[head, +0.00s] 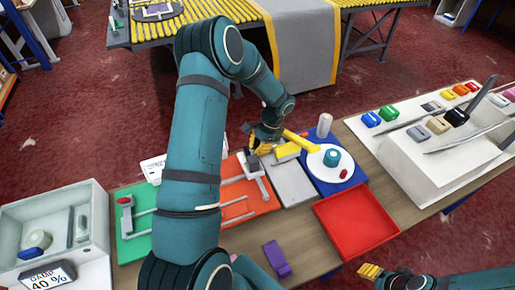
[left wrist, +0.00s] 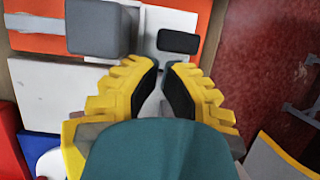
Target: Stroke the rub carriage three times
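The rub carriage appears to be the grey block (head: 252,166) on the orange board (head: 262,198) with metal rails. In the left wrist view the grey block (left wrist: 98,26) is at the top, beside a smaller dark block (left wrist: 178,41) on a white part. My left gripper (head: 262,149) is just behind the grey block in the head view, partly hidden by my arm. In the left wrist view its yellow fingertips (left wrist: 160,67) nearly meet, with nothing between them. They look apart from the grey block. My right gripper (head: 370,271) shows only in part at the bottom.
A green board (head: 132,222) lies left of the orange one. To the right are a grey plate (head: 292,184), a blue board (head: 350,178) with a white disc, and a red tray (head: 355,222). A purple piece (head: 277,258) lies in front.

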